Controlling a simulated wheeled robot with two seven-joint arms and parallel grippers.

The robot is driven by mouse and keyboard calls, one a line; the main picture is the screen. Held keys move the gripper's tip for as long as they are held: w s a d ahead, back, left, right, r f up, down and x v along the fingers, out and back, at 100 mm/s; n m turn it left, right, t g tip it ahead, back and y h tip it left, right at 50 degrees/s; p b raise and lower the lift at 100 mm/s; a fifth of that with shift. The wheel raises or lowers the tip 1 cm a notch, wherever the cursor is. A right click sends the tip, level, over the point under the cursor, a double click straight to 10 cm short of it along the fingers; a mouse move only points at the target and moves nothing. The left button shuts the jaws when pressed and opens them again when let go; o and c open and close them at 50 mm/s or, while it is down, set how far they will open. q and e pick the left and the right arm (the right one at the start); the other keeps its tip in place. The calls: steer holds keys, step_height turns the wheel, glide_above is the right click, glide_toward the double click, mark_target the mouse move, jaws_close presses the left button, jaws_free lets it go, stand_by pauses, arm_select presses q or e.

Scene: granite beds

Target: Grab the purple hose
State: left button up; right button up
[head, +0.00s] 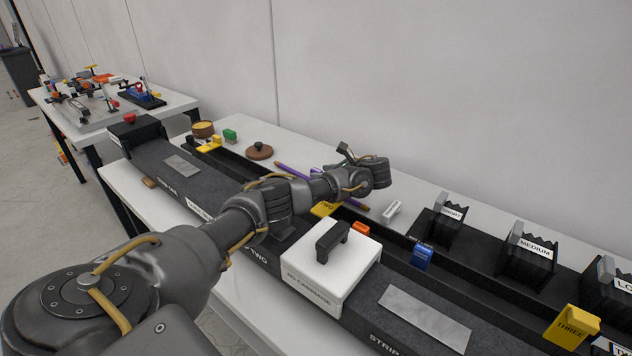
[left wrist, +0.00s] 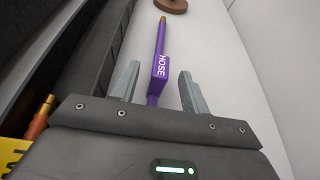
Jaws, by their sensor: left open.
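The purple hose (head: 290,170) lies on the white table behind the dark granite strip, partly hidden by my left arm in the head view. In the left wrist view the hose (left wrist: 160,68) is a thin purple rod with a block marked HOSE and a brass-coloured tip. My left gripper (head: 346,154) is over the table at the hose. In the left wrist view its two grey fingers (left wrist: 158,88) are open, with the hose's block showing between them and a gap on each side. I cannot tell how far above the hose they are. My right gripper is not in view.
A white carriage (head: 318,269) with a black handle sits on the strip. Black holders, including one marked MEDIUM (head: 526,254), stand to the right. A wall runs behind the table.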

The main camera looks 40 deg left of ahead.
arm_select(q)
steer(key=shift+a+f, duration=0.2)
steer(key=shift+a, duration=0.3)
jaws_close()
